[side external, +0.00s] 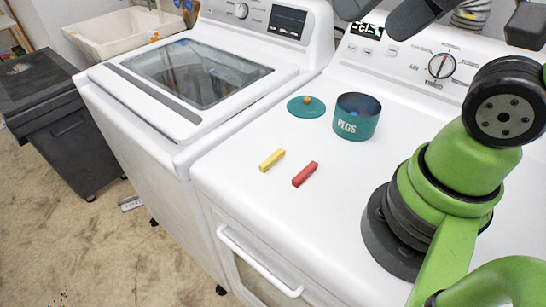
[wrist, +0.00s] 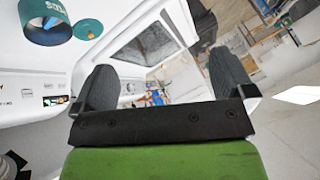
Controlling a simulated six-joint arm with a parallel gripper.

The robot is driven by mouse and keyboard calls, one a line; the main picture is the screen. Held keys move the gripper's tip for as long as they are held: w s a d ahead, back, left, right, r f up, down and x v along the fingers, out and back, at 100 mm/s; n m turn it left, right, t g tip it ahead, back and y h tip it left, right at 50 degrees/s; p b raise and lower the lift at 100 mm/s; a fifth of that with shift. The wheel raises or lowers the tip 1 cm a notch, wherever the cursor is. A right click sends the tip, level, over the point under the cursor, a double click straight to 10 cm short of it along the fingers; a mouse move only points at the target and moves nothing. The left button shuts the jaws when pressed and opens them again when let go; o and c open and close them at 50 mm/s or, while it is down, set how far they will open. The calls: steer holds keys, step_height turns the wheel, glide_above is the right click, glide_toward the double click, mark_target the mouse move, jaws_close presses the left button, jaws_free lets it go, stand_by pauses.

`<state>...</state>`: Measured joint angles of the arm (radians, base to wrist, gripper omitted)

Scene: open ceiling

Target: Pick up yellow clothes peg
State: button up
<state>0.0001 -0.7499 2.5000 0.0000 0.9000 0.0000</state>
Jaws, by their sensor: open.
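The yellow clothes peg (side external: 272,160) lies flat on the white top of the front machine, near its left edge. A red peg (side external: 305,174) lies just right of it, apart from it. I cannot make out either peg in the wrist view. My gripper (wrist: 165,82) is open in the wrist view, with its two dark fingers wide apart and nothing between them. In the side view, dark parts of my arm's end show at the top edge, well above the pegs and partly cut off.
A teal PEGS tin (side external: 357,117) stands open behind the pegs, with its round lid (side external: 306,107) beside it. The front machine's top (side external: 250,190) is clear around the pegs. A glass-lidded washer (side external: 190,75) stands to the left, across a narrow gap.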

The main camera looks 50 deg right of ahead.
steer(key=shift+w, duration=0.1)
stand_by(0.6)
steer(key=n+g+h, duration=0.2)
steer(key=n+g, duration=0.2)
steer(key=g, duration=0.3)
glide_above(272, 157)
step_height(272, 157, down, 25)
steer(key=shift+r, duration=0.1)
steer(key=shift+f, duration=3.15)
